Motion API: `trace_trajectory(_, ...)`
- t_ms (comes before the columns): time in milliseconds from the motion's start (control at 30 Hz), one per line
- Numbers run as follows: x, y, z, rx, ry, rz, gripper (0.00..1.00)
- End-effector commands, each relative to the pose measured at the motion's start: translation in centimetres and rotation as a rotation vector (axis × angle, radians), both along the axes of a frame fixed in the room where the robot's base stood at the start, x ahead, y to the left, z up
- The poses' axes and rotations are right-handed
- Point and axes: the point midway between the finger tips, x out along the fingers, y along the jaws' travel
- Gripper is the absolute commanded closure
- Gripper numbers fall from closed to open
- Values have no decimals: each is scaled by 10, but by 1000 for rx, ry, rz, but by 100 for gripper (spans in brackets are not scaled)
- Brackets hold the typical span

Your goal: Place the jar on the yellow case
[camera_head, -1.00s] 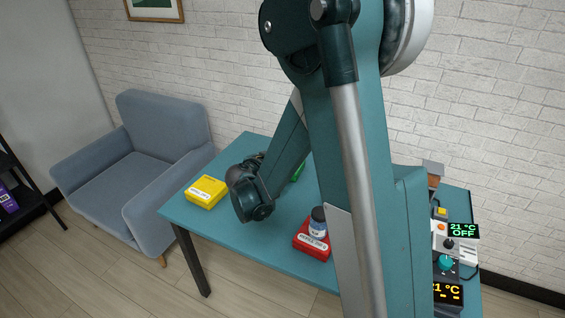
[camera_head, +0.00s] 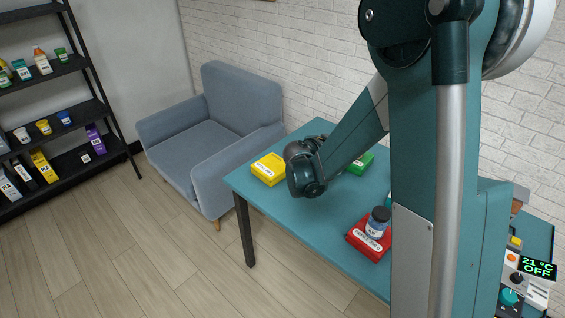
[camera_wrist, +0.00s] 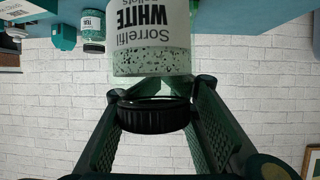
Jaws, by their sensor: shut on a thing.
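The jar (camera_wrist: 152,40) is clear with a white label reading "WHITE", speckled pellets and a black lid (camera_wrist: 152,115). In the wrist view, it appears upside down between the two fingers of my gripper (camera_wrist: 155,90), which is shut on it near the lid. The yellow case (camera_head: 269,168) lies flat at the table's left end, with nothing seen on top. In the head view, my wrist is just right of the yellow case, and it hides my fingers and the held jar.
A red case (camera_head: 367,240) bears another jar (camera_head: 377,222) with a dark lid. A green case (camera_head: 360,163) lies behind my forearm. Devices with displays (camera_head: 537,268) stand at the right end. An armchair (camera_head: 215,130) and a shelf (camera_head: 60,110) are left of the table (camera_head: 300,215).

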Motion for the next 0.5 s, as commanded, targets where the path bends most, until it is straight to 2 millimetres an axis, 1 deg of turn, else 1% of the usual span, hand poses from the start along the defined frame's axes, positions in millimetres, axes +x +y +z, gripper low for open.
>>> trace_trajectory(33,8,12,2,2,1,-1,98)
trace_trajectory(167,28,43,8,13,-1,-14,98)
trace_trajectory(300,49,84,16,23,-3,-32,98)
trace_trajectory(500,73,145,29,39,-9,-58,98)
